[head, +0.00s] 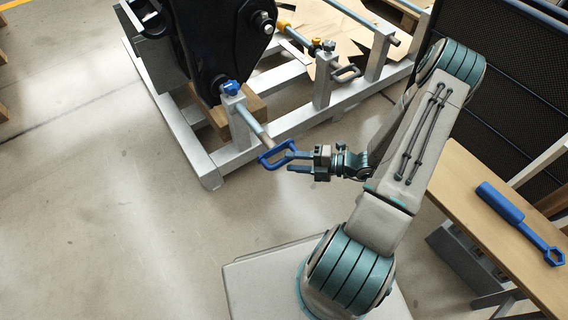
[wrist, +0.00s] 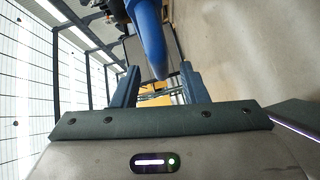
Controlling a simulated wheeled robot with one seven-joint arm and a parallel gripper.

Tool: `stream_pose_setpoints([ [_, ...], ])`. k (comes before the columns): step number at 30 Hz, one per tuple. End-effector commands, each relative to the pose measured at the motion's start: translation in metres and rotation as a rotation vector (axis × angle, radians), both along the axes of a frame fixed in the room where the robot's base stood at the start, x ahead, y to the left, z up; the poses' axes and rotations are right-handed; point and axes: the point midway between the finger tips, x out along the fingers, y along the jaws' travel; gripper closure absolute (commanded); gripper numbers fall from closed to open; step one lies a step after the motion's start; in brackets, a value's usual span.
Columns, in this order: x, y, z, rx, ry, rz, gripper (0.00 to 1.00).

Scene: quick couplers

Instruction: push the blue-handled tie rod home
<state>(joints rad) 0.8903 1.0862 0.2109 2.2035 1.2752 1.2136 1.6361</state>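The tie rod (head: 252,123) is a grey bar through a post of the pale steel frame. Its blue loop handle (head: 265,161) sticks out toward my gripper. A blue knob (head: 231,88) sits on top of that post. My gripper (head: 289,161) points left, with its fingertips close to the handle's right end. In the wrist view, a blue bar of the handle (wrist: 149,38) reaches down toward the space between my two spread fingers (wrist: 158,78). Gaps show on both sides, so my gripper looks open and empty. Whether a finger touches the handle is unclear.
The steel frame (head: 206,163) carries a large black part (head: 205,35) right behind the rod. A wooden bench (head: 480,205) with a blue wrench (head: 515,217) stands right. The floor at left is clear.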

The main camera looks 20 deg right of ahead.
Motion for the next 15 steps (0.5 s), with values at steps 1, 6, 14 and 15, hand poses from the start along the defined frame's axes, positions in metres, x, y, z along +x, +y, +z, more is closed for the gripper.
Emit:
stream_pose_setpoints([
  [1,0.003,0.008,-0.004,0.001,-0.001,0.003,0.60],
  [6,0.012,0.025,-0.006,-0.001,-0.002,0.002,0.60],
  [14,0.015,0.032,-0.005,-0.001,-0.002,0.001,0.60],
  [15,0.015,0.032,-0.005,-0.001,-0.002,0.001,0.60],
])
